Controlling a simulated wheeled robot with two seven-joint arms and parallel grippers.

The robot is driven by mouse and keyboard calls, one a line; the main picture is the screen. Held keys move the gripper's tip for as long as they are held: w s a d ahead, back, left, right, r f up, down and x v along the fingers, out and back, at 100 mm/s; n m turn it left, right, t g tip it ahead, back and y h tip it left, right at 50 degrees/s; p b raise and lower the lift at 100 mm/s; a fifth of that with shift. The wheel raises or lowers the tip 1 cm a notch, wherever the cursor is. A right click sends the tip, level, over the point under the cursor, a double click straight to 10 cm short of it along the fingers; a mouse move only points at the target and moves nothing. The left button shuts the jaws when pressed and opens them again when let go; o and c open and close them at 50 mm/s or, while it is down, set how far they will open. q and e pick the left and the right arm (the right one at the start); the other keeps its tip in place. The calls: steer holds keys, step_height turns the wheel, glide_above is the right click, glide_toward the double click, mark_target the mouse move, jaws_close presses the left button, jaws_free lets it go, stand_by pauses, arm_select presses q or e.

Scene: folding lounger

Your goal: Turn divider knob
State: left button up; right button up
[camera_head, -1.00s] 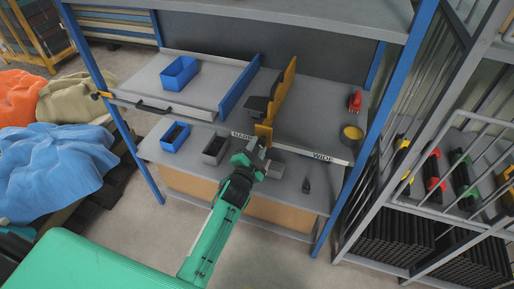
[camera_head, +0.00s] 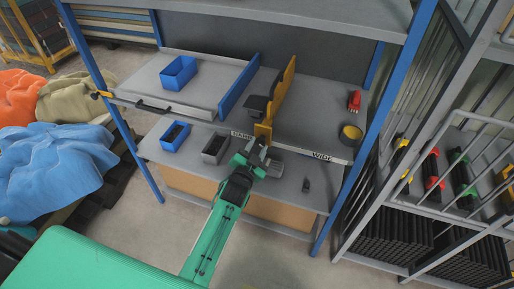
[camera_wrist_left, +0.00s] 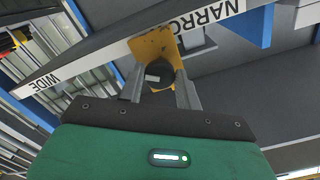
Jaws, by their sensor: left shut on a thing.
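The yellow divider (camera_head: 284,88) stands upright on the shelf, its front plate hanging over the labelled front rail. The black round knob (camera_wrist_left: 160,74) sits on the yellow plate (camera_wrist_left: 153,46) in the left wrist view. My left gripper (camera_wrist_left: 161,86) is shut on the knob, with one finger on each side. In the head view my left gripper (camera_head: 257,150) reaches up from below to the plate's lower end and hides the knob. The rail reads NARROW at its left and WIDE (camera_head: 321,155) at its right. My right gripper is not in view.
A blue divider (camera_head: 239,87) and a blue bin (camera_head: 179,72) stand left of the yellow divider. Lower bins (camera_head: 174,137) sit left of my arm. A red item (camera_head: 354,101) and a yellow-rimmed cup (camera_head: 350,135) are at the right. Blue posts (camera_head: 370,140) flank the shelf.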

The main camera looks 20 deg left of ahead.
arm_select(q)
steer(key=shift+f, duration=0.15)
steer(key=o, duration=0.9)
steer(key=shift+o, duration=0.2)
steer(key=shift+s, duration=0.45)
steer(key=s+b, duration=0.3)
steer(key=s, duration=1)
steer(key=shift+a, duration=0.2)
